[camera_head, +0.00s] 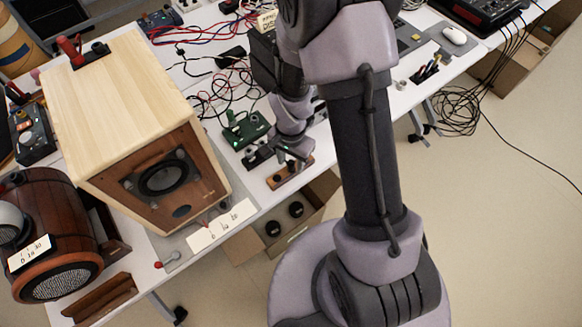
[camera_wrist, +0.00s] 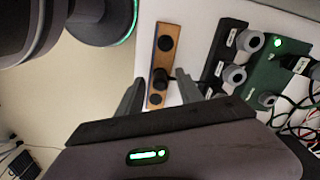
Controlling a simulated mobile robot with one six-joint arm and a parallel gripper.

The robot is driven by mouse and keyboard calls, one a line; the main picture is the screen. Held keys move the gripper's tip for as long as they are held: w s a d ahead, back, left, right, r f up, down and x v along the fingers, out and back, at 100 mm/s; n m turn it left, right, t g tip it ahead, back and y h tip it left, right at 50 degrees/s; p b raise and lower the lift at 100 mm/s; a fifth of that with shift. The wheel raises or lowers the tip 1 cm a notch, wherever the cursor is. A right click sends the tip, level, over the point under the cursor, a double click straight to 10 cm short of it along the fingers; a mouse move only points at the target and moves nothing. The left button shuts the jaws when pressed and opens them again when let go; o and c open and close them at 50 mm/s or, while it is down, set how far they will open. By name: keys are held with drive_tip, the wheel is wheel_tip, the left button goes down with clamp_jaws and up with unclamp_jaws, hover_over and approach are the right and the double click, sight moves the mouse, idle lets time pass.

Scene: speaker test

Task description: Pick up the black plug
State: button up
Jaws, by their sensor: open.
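A narrow wooden strip (camera_head: 300,171) lies near the table's front edge, with dark round fittings on it. In the wrist view the strip (camera_wrist: 174,31) runs lengthwise between the fingers of my gripper (camera_wrist: 161,78). A black piece that looks like the black plug (camera_wrist: 160,76) stands on the strip's middle, between my fingertips and seen from above. Round black fittings sit at both sides of it along the strip. My gripper is open, with a finger on each side of the plug and no clear contact. In the head view my gripper (camera_head: 292,150) partly hides the strip.
A green box (camera_head: 246,130) and a black box (camera_wrist: 224,58) with grey knobs stand close beside the strip. Loose red and black cables (camera_head: 205,100) lie behind. A large wooden speaker (camera_head: 110,95) stands left. An open cardboard box (camera_head: 260,245) is below the table edge.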

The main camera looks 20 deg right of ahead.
drive_tip(key=shift+f, duration=0.15)
clamp_jaws()
